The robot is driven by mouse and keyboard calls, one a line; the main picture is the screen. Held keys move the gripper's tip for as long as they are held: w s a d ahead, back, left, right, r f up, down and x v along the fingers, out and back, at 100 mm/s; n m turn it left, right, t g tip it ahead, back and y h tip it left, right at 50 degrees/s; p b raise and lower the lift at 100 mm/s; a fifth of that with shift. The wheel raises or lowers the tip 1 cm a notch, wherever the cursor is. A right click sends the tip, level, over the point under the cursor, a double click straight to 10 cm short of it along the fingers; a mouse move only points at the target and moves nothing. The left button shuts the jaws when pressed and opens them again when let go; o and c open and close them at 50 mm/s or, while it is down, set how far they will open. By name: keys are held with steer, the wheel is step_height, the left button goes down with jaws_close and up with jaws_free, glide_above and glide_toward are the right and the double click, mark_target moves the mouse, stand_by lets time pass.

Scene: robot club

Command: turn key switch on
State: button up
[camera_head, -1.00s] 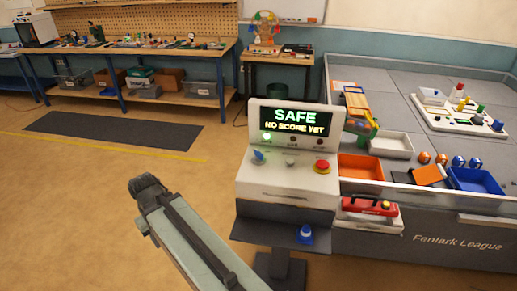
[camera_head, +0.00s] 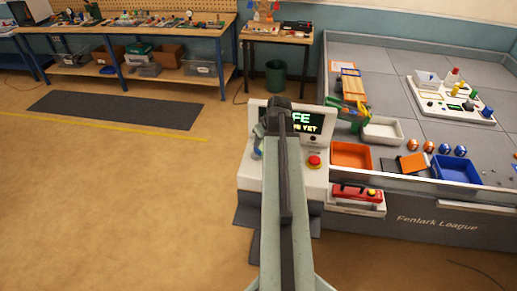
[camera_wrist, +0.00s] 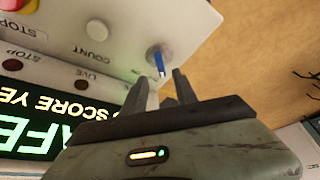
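The key switch (camera_wrist: 158,58) shows in the wrist view as a round silver base with a blue key on the white console panel. In the head view its blue key (camera_head: 257,152) shows just left of my arm. My gripper (camera_wrist: 160,77) is open, its two dark fingers apart and pointing toward the key. The fingertips are close to the key, which does not appear to be held. In the head view my gripper (camera_head: 260,130) is over the console's left side. The console screen (camera_head: 306,123) is partly hidden by my arm; it reads SAFE in the wrist view, upside down.
A red button (camera_head: 314,161) sits on the console right of my arm. A white COUNT button (camera_wrist: 97,29) is beside the key switch. The grey game table (camera_head: 385,70) with orange (camera_head: 340,163) and blue trays (camera_head: 470,181) stands to the right.

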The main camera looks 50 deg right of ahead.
mark_target(258, 150)
steer(key=b+x, duration=0.5)
steer(key=x, duration=0.2)
steer(key=shift+b, duration=0.4)
jaws_close()
steer(key=shift+a, duration=0.15)
